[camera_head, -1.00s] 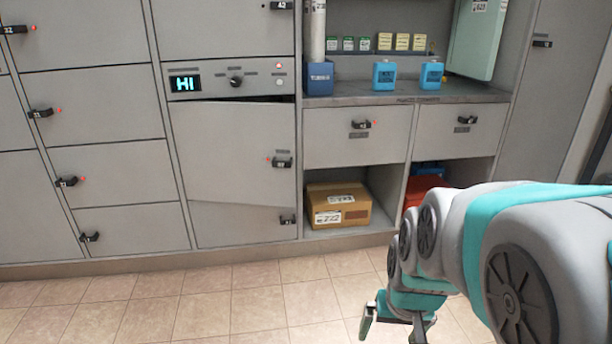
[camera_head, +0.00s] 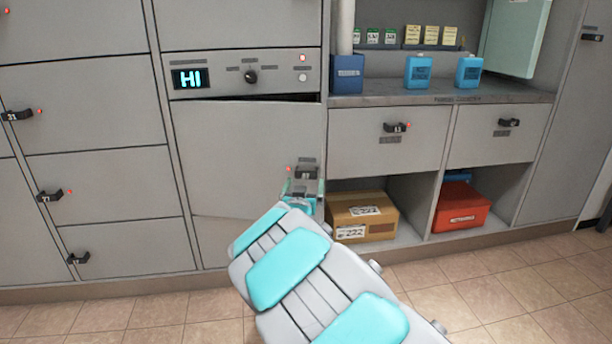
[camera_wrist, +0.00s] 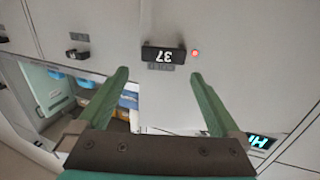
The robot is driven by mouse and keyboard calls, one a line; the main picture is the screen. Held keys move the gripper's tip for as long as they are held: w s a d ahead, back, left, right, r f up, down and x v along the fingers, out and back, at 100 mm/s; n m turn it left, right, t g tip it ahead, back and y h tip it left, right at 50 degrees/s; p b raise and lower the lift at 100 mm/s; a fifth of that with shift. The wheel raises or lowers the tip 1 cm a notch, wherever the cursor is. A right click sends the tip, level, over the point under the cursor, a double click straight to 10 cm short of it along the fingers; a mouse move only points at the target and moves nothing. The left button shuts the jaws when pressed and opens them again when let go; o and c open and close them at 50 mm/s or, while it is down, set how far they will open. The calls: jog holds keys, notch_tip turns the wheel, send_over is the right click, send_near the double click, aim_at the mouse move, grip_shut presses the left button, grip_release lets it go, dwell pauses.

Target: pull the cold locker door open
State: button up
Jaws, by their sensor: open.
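The locker door (camera_head: 235,150) below the panel with the lit "HI" display looks like the cold locker door. A dark gap shows along its top edge, widest at the right. Its dark handle (camera_head: 306,172) is near the right edge, with a red light beside it. My gripper (camera_head: 303,190) is in front of the door, just below the handle, partly hidden by my arm. In the wrist view, the handle (camera_wrist: 163,54) appears upside down, just beyond my open fingers (camera_wrist: 160,76). Nothing is between the fingertips, and the handle looks apart from them.
The display panel (camera_head: 240,77) has a dark knob. A cardboard box (camera_head: 362,215) and a red box (camera_head: 461,206) sit in open cubbies at right. Drawers (camera_head: 388,138) and a counter (camera_head: 440,94) with blue containers are above them. Tiled floor (camera_head: 510,290) is clear at right.

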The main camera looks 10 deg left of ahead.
aim_at(306, 173)
jog(key=shift+w+a, duration=0.2)
jog(key=shift+w, duration=3.75)
grip_shut()
